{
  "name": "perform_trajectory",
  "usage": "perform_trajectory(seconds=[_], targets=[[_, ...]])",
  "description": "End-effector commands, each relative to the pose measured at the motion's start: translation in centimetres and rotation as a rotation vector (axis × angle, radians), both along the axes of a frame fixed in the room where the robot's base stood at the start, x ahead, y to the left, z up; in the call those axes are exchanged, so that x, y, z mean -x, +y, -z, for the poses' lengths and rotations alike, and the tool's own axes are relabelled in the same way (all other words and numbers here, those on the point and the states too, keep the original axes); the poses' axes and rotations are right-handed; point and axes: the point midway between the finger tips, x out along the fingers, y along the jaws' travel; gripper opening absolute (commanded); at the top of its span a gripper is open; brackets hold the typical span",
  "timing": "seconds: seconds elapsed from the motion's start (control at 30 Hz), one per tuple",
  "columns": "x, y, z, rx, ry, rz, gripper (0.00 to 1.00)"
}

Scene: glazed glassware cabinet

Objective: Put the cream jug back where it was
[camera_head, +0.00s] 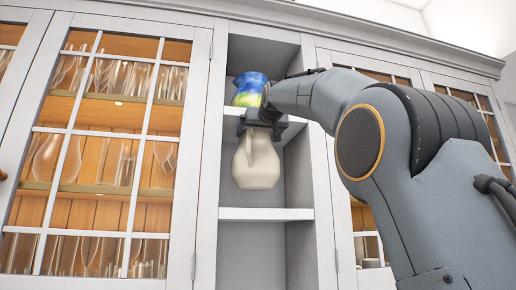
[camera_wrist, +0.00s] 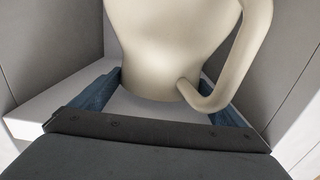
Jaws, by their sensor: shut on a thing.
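The cream jug (camera_head: 257,166) is in the open middle niche of the cabinet, in the head view. My gripper (camera_head: 258,124) is shut on its narrow upper part. The jug looks about upright. Its base shows a gap above the white shelf (camera_head: 266,214) below it. In the wrist view the jug (camera_wrist: 172,48) is between my two blue fingers (camera_wrist: 160,100), with its handle on the right. Part of its neck is hidden by my gripper in the head view.
A blue, green and yellow vessel (camera_head: 250,88) is just above my gripper in the picture, at the upper shelf. Niche walls stand close on both sides. Glazed doors (camera_head: 125,126) with glassware behind them flank the niche. The lower shelf looks bare.

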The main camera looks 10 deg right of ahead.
Motion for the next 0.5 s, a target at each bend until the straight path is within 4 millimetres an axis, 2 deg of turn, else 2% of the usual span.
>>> perform_trajectory(seconds=[0.5], targets=[[0.3, 0.0, 2.6, 0.0, -0.005, 0.0, 0.32]])
